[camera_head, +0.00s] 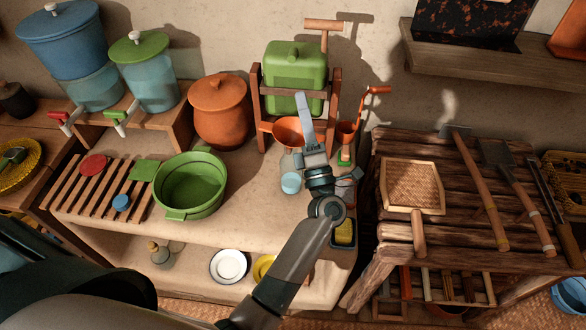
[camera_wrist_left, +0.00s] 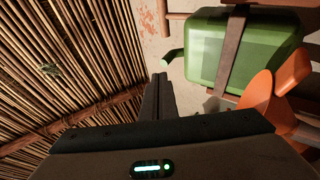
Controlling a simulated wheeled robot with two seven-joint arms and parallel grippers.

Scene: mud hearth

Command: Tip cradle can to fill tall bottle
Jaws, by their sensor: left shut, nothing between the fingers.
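The green can (camera_head: 293,95) sits upright in a wooden cradle (camera_head: 337,86) against the back wall. In the left wrist view the can (camera_wrist_left: 225,60) fills the upper right, with a brown strap across it and a short green stub at its left side. My left gripper (camera_head: 301,97) is shut and empty, pointing up in front of the can's lower part. Its fingers (camera_wrist_left: 157,85) show to the left of the can in the wrist view. An orange funnel (camera_head: 284,130) is below the can, partly hidden by my gripper. Whatever stands under it is mostly hidden, so I cannot identify the tall bottle. My right gripper is out of view.
An orange lidded pot (camera_head: 219,112) and a green basin (camera_head: 190,187) stand to the left. A light-blue round thing (camera_head: 291,183) lies beside my wrist. A slatted wooden table (camera_head: 455,190) is at the right.

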